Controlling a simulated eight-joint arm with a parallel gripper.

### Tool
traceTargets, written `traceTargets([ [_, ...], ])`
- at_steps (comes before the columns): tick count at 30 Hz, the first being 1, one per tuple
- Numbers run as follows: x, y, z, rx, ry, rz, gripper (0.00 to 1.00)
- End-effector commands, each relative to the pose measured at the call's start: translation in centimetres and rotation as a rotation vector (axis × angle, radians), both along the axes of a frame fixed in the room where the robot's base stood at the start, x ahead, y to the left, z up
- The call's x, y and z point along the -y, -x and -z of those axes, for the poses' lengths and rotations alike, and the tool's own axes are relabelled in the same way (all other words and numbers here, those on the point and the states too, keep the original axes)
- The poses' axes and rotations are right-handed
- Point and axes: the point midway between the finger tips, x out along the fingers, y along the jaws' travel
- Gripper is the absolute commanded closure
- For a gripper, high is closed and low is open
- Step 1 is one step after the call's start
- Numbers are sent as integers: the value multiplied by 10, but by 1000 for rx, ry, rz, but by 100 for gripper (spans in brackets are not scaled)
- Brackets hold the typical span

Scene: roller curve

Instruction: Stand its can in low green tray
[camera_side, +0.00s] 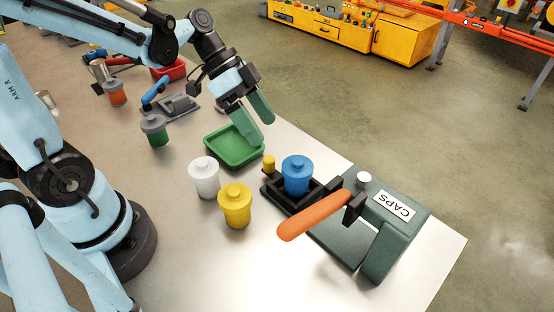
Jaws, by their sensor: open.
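The low green tray (213,148) lies on the metal table near the picture's middle; the part of its inside that shows is empty. My gripper (262,131) has green fingers, is open and holds nothing. It hangs over the tray's right side and hides part of it. A white can (204,181) and a yellow can (235,210) stand in front of the tray. A blue can (296,178) stands upright in the black holder (273,192) of the capping press.
The dark green press (385,258) marked CAPS has an orange handle (315,217) reaching left over the table. A small yellow peg (269,163) stands by the holder. An orange can (115,97), a red tray (180,70) and a blue-handled tool (155,90) are further back.

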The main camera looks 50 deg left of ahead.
Motion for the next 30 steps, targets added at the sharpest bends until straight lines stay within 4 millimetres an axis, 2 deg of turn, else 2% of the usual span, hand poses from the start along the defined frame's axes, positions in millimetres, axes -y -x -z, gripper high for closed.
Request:
traceTargets([
  [6,-1,-12,2,185,211,327,6],
  [12,-5,-13,3,348,333,504,6],
  [17,-1,-12,6,393,362,549,6],
  [25,37,-11,27,392,361,552,6],
  [30,52,-12,35,391,360,547,6],
])
